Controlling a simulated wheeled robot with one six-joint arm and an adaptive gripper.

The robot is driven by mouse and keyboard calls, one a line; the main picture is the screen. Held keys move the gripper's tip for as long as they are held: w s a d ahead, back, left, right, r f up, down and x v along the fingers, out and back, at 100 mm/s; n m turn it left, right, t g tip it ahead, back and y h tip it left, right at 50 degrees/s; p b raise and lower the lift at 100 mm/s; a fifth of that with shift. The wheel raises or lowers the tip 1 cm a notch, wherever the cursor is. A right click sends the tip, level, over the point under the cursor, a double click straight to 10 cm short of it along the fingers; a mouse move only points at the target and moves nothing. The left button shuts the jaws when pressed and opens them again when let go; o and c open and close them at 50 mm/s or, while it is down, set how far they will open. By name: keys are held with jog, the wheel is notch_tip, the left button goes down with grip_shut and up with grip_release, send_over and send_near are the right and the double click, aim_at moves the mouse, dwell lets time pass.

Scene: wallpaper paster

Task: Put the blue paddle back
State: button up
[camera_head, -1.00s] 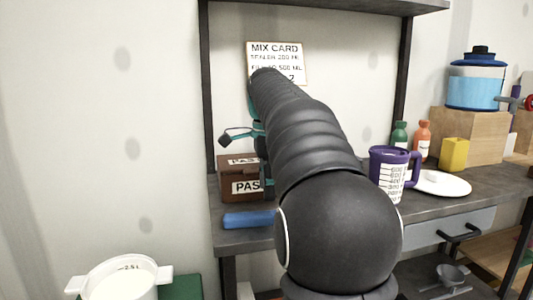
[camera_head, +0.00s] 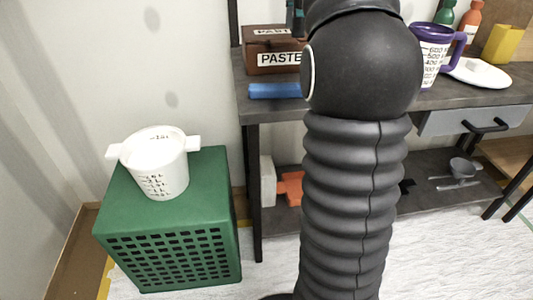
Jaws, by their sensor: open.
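A flat blue bar (camera_head: 274,91) lies on the bench top near its front left edge. Its right end meets my arm's outline, so I cannot tell its full shape or whether it is the blue paddle. A brown box labelled PASTE (camera_head: 268,49) stands just behind it. Only a small dark teal part of my gripper (camera_head: 294,18) shows at the top edge, above the box and beside my arm. The rest of it is cut off or hidden, and I see nothing held in it.
A white measuring bucket (camera_head: 158,170) stands on a green crate (camera_head: 170,245) at left. A purple mug (camera_head: 431,58), white plate (camera_head: 480,73), bottles (camera_head: 469,22) and yellow cup (camera_head: 501,44) are at right. The lower shelf (camera_head: 425,192) holds a funnel-like grey item (camera_head: 463,168).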

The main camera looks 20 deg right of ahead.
jog(key=s+a+f+n+t, duration=0.3)
jog(key=s+a+f+n, duration=0.5)
jog(key=s+a+n, duration=0.15)
jog(key=s+a+f+n+t, duration=0.1)
jog(key=s+a+f+n, duration=0.2)
jog(key=s+f+n, duration=0.2)
jog(key=s+a+f+n+t, duration=0.1)
jog(key=s+a+f+n, duration=0.3)
jog(key=f, duration=0.8)
jog(key=s+n, duration=0.2)
jog(key=n, duration=0.1)
jog(key=shift+s+a, duration=0.1)
jog(key=c, duration=0.4)
jog(key=shift+o, duration=0.2)
